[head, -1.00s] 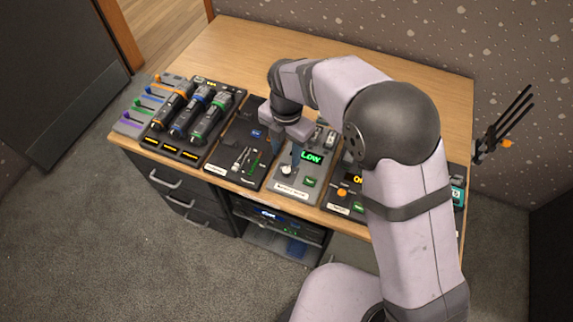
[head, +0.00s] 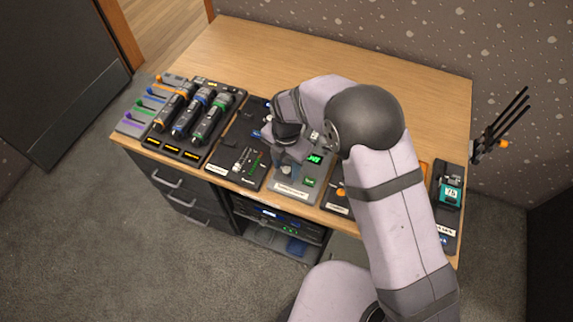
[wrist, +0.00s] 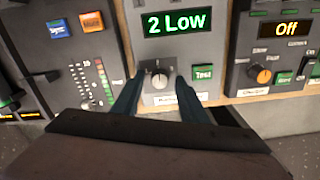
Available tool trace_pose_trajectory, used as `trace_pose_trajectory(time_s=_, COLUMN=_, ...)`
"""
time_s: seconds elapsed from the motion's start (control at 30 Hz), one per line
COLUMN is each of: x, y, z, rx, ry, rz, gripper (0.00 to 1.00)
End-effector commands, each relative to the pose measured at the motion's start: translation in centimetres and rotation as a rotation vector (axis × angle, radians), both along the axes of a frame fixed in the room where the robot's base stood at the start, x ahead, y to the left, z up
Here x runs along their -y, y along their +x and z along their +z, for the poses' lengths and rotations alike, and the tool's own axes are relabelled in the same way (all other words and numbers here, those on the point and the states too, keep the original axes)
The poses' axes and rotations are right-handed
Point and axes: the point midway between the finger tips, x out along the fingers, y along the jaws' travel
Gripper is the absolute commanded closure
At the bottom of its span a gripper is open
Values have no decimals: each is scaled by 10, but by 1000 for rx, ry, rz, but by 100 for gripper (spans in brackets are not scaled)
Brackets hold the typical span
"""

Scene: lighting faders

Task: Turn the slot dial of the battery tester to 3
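The battery tester (wrist: 208,50) is a light grey panel. Its lit green display (wrist: 175,22) reads "2 Low" in the wrist view. Its slot dial (wrist: 157,79) is a small grey knob with a white mark pointing roughly up. My gripper (wrist: 158,84) is over the tester, with one dark blue finger on each side of the dial. The fingers stand apart, and a narrow gap seems to remain beside the knob; contact is not clear. In the head view my gripper (head: 287,167) covers the dial, and the display (head: 314,158) is partly hidden.
A green Test button (wrist: 203,73) sits just right of the dial. A dark panel with blue and orange buttons (wrist: 92,21) lies left. A panel reading "Off" (wrist: 287,29) lies right. The back of the desk (head: 300,60) is clear.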

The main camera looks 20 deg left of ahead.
Motion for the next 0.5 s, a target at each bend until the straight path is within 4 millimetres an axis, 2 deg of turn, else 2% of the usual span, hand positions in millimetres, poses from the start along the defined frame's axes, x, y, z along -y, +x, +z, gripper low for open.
trace_pose_trajectory(time_s=0.03, x=0, y=0, z=0, rx=0, ry=0, rz=0, gripper=61)
trace_pose_trajectory(time_s=0.2, x=0, y=0, z=0, rx=0, ry=0, rz=0, gripper=100)
trace_pose_trajectory(time_s=0.5, x=0, y=0, z=0, rx=0, ry=-1, rz=-17, gripper=100)
